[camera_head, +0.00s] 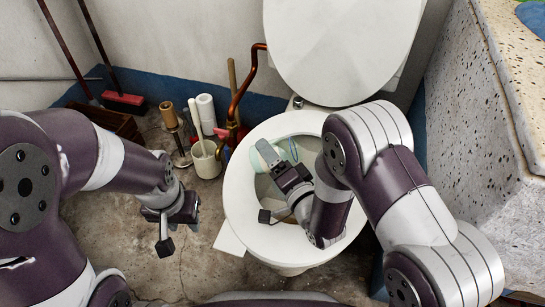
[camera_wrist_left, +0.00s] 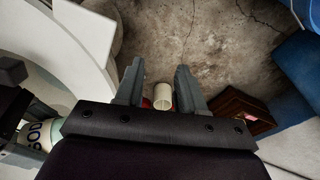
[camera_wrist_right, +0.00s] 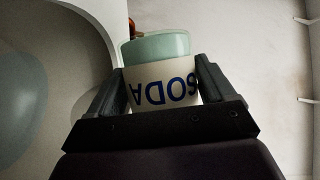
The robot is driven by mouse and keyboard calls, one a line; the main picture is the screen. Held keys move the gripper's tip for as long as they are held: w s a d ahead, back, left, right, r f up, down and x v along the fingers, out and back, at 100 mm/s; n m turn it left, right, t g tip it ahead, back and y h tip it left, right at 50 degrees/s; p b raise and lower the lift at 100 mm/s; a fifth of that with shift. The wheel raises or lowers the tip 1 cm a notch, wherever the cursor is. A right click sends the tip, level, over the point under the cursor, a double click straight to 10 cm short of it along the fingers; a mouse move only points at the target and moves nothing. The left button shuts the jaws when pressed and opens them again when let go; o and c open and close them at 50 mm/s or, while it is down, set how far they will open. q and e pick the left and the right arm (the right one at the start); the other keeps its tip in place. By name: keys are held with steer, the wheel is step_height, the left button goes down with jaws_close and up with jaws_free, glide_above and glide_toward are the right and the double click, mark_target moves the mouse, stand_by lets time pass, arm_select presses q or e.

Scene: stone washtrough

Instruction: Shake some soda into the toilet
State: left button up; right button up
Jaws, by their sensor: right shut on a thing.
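The soda container (camera_wrist_right: 160,85) has a cream body with blue letters reading SODA, upside down in the right wrist view, and a pale green end (camera_head: 262,157). It also shows partly in the left wrist view (camera_wrist_left: 36,133). My right gripper (camera_head: 279,176) is shut around its body and holds it tilted over the toilet bowl. The white toilet (camera_head: 239,205) has its seat ring down and its lid (camera_head: 343,45) raised. My left gripper (camera_head: 178,215) is open and empty, left of the toilet, above the floor. I cannot see any soda falling.
A white cup (camera_head: 206,160) with a brush, a plunger (camera_head: 181,152) and paper rolls stand left of the toilet. A copper pipe (camera_head: 240,90) rises behind. A red broom (camera_head: 123,98) and wooden crate (camera_head: 112,122) are back left. The speckled stone trough (camera_head: 490,150) closes the right side.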

steer(key=shift+r, duration=0.1)
stand_by(0.4)
steer(key=w+d+r+m+t+h+p, duration=0.1)
steer(key=d+r+m+h+p, duration=0.3)
steer(key=d, duration=0.4)
steer(key=w+d+r+m+t+h+p, duration=0.1)
steer(key=d+m+t+h+p, duration=0.15)
steer(key=d+p, duration=0.45)
steer(key=a+f+n+g+y+b, duration=0.1)
steer(key=a+f+y+b, duration=0.1)
steer(key=a+b, duration=0.1)
steer(key=s+a+f+n+y+b, duration=0.1)
steer(key=a+f+n+y+b, duration=0.1)
steer(key=a+b, duration=0.2)
steer(key=a+f+n+g+y+b, duration=0.1)
steer(key=a+f+y+b, duration=0.1)
steer(key=a+b, duration=0.2)
steer(key=shift+s+a+n+g+y, duration=0.2)
steer(key=shift+a, duration=0.7)
steer(key=shift+s+a+n+g+y, duration=0.15)
steer(key=shift+s+a, duration=0.05)
steer(key=shift+a, duration=0.65)
steer(key=shift+s+a+r, duration=0.1)
steer(key=shift+a+r, duration=0.1)
steer(key=shift+a, duration=0.05)
stand_by(2.5)
